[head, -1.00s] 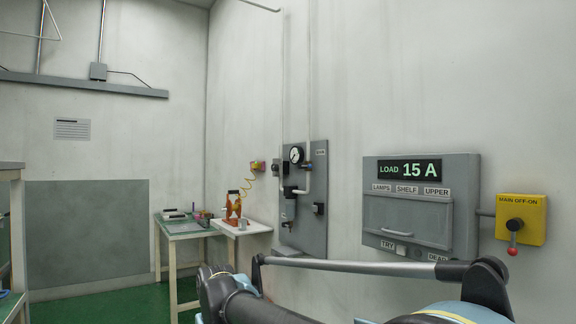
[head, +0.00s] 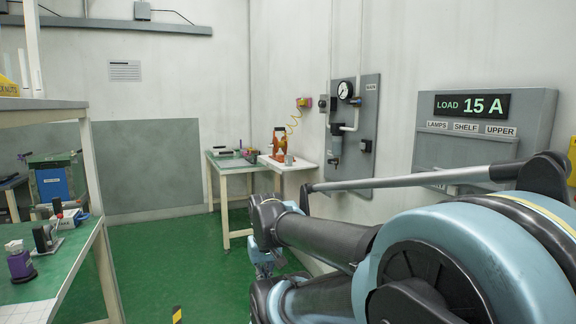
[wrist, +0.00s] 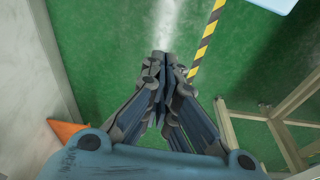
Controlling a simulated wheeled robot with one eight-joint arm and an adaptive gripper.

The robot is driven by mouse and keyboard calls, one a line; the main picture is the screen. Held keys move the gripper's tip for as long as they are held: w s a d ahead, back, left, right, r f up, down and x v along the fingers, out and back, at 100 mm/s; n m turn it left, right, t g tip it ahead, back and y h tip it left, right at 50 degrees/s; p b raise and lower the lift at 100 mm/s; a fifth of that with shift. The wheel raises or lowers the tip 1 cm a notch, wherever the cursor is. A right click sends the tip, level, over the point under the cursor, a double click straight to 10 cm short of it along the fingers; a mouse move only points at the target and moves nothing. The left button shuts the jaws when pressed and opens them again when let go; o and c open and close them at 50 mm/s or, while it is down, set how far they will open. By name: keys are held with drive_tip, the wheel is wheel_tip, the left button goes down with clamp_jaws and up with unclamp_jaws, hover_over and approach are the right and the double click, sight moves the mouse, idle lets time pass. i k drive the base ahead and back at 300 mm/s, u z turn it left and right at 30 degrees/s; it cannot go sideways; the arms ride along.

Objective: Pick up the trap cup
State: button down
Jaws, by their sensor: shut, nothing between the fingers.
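I cannot tell for sure which thing is the trap cup. A small grey cup (head: 289,160) stands on the white shelf (head: 275,165) beside an orange device. My gripper (wrist: 161,62) is shut and empty, over bare green floor in the wrist view. The wrist view shows neither of these candidates.
The orange device (head: 279,142) stands by a green-topped table (head: 230,163). A bench (head: 75,262) with small items is at the left. A grey LOAD box (head: 480,150) is on the right wall. Green floor (head: 165,250) is clear between. A striped strip (wrist: 206,42) crosses the floor.

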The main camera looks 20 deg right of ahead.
sight(288, 157)
drive_tip(key=k, duration=1.2)
drive_tip(key=z, duration=0.65)
drive_tip(key=i, duration=2.3)
drive_tip(key=u, duration=0.75)
drive_tip(key=i, duration=0.8)
drive_tip(key=u, duration=0.5)
